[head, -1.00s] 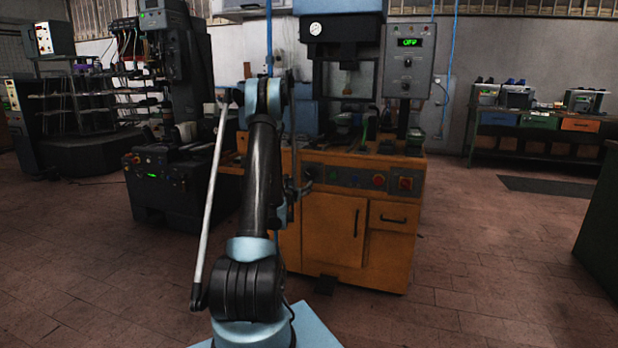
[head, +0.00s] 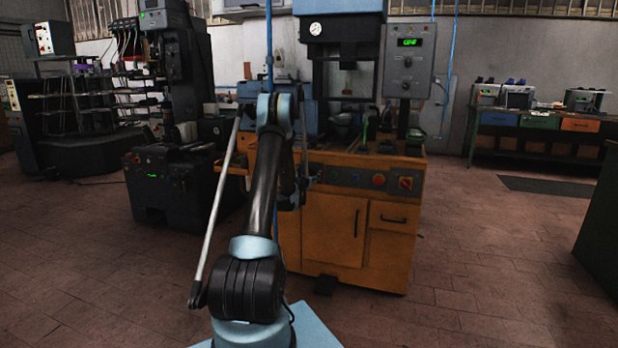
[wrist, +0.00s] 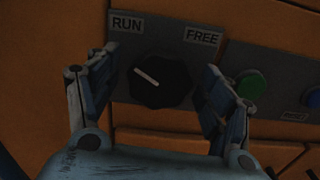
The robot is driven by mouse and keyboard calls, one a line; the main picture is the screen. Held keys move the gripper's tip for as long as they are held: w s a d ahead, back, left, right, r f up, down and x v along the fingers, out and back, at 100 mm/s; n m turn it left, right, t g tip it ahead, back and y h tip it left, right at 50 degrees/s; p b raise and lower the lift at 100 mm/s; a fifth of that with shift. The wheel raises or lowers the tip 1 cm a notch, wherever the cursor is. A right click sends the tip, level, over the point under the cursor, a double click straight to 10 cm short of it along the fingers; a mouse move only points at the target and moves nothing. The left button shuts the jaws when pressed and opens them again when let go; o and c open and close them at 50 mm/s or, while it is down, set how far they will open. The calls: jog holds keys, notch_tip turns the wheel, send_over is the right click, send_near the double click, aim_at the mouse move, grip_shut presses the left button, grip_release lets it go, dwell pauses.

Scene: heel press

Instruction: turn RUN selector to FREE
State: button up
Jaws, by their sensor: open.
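The RUN selector is a black round knob (wrist: 160,80) with a white pointer line, seen in the wrist view. The line slants toward the upper left, to the RUN label (wrist: 127,24). The FREE label (wrist: 202,36) is at the knob's upper right. My gripper (wrist: 157,85) is open, with one finger to the left of the knob and the other to its right. I cannot tell whether either finger touches the knob. In the head view my gripper (head: 302,182) is near the left part of the orange press's front panel, and my arm hides the selector there.
A green button (wrist: 251,86) sits right of my right finger, with a blue button (wrist: 313,98) beyond. The orange press cabinet (head: 330,232) has a red button (head: 379,180) and a red switch (head: 406,184). A grey control box (head: 408,62) stands above.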

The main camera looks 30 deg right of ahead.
jog(key=shift+w+d, duration=0.35)
jog(key=c, duration=1.1)
